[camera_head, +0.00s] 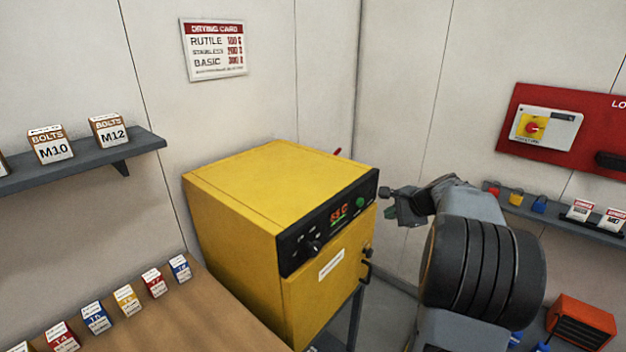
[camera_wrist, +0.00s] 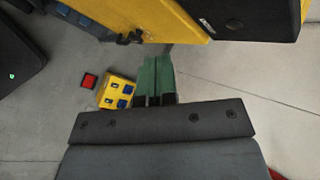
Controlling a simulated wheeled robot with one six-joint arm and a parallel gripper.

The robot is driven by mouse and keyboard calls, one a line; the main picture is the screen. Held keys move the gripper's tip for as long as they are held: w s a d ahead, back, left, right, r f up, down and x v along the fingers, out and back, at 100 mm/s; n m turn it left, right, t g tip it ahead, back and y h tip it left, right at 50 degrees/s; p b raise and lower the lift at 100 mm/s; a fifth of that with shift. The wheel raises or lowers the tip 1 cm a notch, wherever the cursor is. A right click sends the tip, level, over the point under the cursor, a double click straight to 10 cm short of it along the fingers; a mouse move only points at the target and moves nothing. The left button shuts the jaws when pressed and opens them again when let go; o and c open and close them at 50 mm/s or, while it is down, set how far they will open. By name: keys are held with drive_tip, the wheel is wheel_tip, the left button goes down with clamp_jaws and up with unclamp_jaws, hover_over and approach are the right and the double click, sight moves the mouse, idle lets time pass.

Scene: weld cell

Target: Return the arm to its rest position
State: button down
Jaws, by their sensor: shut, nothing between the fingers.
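My gripper (camera_head: 397,208) is raised at the right front of the yellow drying oven (camera_head: 235,190). Its dark green fingers are close together and hold nothing. In the wrist view the fingers of my gripper (camera_wrist: 153,80) point toward the oven's lower edge, and the yellow oven (camera_wrist: 130,12) fills the top. In the head view the fingertips are near the oven's black control panel; I cannot tell if they touch it. My arm comes up from the lower right and bends over toward the oven.
A wooden bench (camera_head: 205,318) with several small boxes lies at lower left. A grey wall shelf (camera_head: 90,160) holds bolt boxes. A red lockout board (camera_head: 570,160) hangs at right above another shelf (camera_head: 590,231). An orange-red machine (camera_head: 581,322) stands low right. A yellow box (camera_wrist: 117,91) is on the floor.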

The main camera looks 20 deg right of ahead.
drive_tip(key=s+a+f+n+g+h, duration=0.1)
drive_tip(key=s+a+f+n+g, duration=0.35)
drive_tip(key=s+a+n, duration=0.3)
drive_tip(key=s+a+r+n+h, duration=0.1)
drive_tip(key=s+a+n, duration=0.4)
drive_tip(key=a, duration=0.4)
drive_tip(key=s+a+n+h, duration=0.1)
drive_tip(key=s+a+n, duration=0.5)
drive_tip(key=a, duration=0.3)
drive_tip(key=shift+a+r+n, duration=0.3)
drive_tip(key=shift+r+n, duration=0.05)
drive_tip(key=shift+n, duration=0.4)
